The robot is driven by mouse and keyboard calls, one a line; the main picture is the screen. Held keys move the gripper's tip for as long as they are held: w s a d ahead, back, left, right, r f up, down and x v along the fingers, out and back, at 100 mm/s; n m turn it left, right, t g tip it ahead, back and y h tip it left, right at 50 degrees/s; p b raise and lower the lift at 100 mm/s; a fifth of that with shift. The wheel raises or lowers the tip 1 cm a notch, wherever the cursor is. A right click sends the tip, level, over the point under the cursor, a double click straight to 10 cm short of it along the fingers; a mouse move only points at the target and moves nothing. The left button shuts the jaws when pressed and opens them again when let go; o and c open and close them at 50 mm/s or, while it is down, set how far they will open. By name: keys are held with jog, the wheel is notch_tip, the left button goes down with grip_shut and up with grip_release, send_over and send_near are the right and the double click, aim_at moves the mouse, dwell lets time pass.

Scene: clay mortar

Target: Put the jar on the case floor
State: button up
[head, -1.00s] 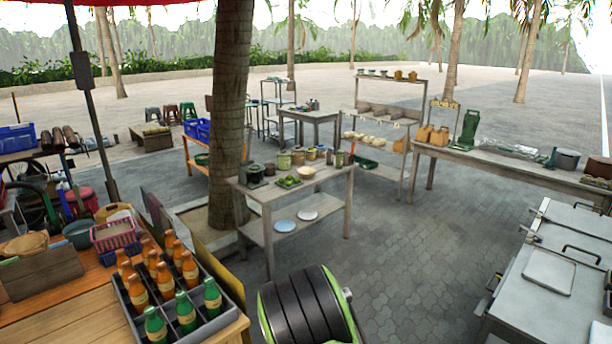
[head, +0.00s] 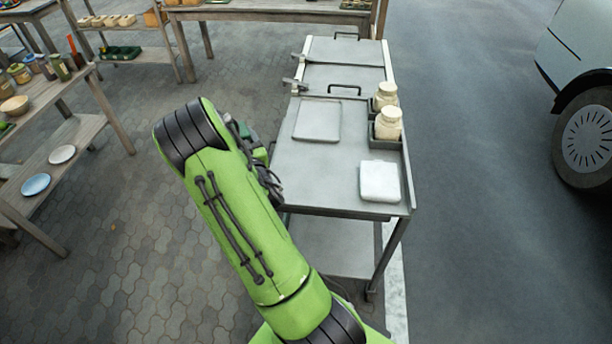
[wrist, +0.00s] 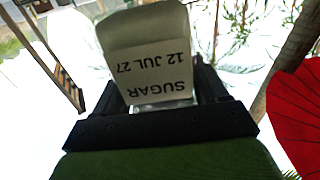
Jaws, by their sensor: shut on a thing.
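My gripper (wrist: 158,92) shows in the wrist view with its dark fingers on both sides of a pale, squarish container, the jar (wrist: 148,35). Over a bright, washed-out background, no support shows touching the jar. In the head view my green arm hides the gripper and the held jar. I cannot make out a case or its floor in either view.
A grey metal cart (head: 300,165) stands right of my arm. A wooden shelf table (head: 90,125) is left. A vehicle (head: 580,100) stands far right.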

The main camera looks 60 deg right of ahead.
jog(key=s+d+f+m+g+h+b, duration=0.3)
jog(key=s+d+f+g, duration=0.15)
jog(key=s+d, duration=0.65)
jog(key=s+d+f+m+g+h+b, duration=0.3)
jog(key=s+d+f+h, duration=0.15)
jog(key=s+d, duration=0.6)
jog(key=shift+y, duration=0.35)
jog(key=f+b, duration=0.2)
jog(key=f, duration=0.1)
jog(key=f+b, duration=0.2)
jog(key=f, duration=0.2)
jog(key=s+f+b, duration=0.1)
jog(key=f, duration=0.2)
jog(key=shift+a+f+b, duration=0.2)
jog(key=shift+f+b, duration=0.15)
jog(key=shift+b, duration=0.05)
jog(key=shift+w+r, duration=0.1)
jog(key=o, duration=1.2)
jog(key=shift+o, duration=0.2)
